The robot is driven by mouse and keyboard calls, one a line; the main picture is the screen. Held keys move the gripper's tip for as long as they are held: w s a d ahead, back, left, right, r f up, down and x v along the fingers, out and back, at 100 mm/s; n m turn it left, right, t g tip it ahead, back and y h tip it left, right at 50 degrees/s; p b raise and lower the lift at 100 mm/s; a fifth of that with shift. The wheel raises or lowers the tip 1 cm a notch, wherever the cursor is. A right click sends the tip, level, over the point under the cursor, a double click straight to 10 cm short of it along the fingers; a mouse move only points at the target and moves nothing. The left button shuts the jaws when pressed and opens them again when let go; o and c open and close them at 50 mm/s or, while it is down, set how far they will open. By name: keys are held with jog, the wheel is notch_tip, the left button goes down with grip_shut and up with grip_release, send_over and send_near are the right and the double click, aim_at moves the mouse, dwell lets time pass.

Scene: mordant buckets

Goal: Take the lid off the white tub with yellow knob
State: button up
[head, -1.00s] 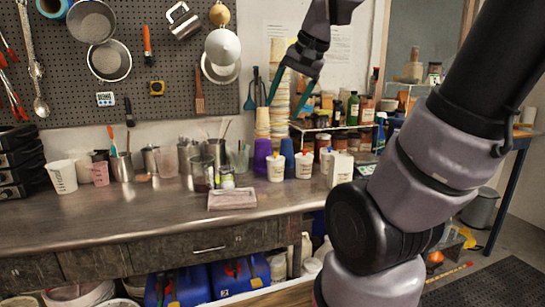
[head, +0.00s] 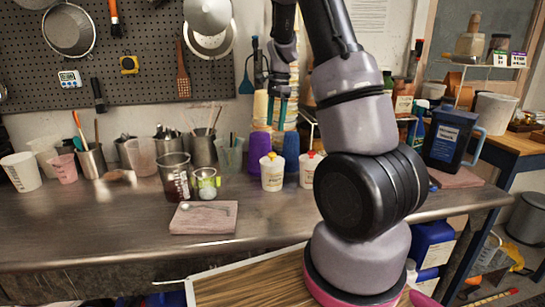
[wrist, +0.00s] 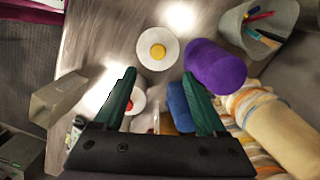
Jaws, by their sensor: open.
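The white tub with the yellow knob (head: 272,174) stands upright on the metal counter with its lid on. In the wrist view its round white lid (wrist: 145,60) and yellow knob (wrist: 157,51) lie just past my fingertips, seen from above. My gripper (head: 276,118) is open and empty, pointing down above and behind the tubs; its teal fingers also show in the wrist view (wrist: 158,76). A similar white tub with a red knob (head: 308,172) stands to the right, partly hidden by my arm. In the wrist view this red-knob tub (wrist: 138,103) shows between my fingers.
A purple cup (head: 260,143) and a blue cup (head: 291,150) stand close behind the tubs, beside tall cup stacks. A beaker of dark liquid (head: 175,180) and a pinkish board (head: 203,222) are to the left. The counter in front of the tubs is clear.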

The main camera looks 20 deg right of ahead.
send_over(272, 153)
jog(key=d, duration=0.1)
jog(key=f, duration=0.4)
jog(key=shift+w+f, duration=0.3)
jog(key=shift+f, duration=0.1)
jog(key=shift+s+a+f, duration=0.1)
jog(key=shift+a+f, duration=0.05)
jog(key=shift+f, duration=0.8)
jog(key=shift+s+a+f, duration=0.1)
jog(key=shift+f, duration=0.85)
jog(key=shift+s+a+f, duration=0.1)
jog(key=shift+a+f, duration=0.05)
jog(key=shift+f, duration=0.8)
grip_shut()
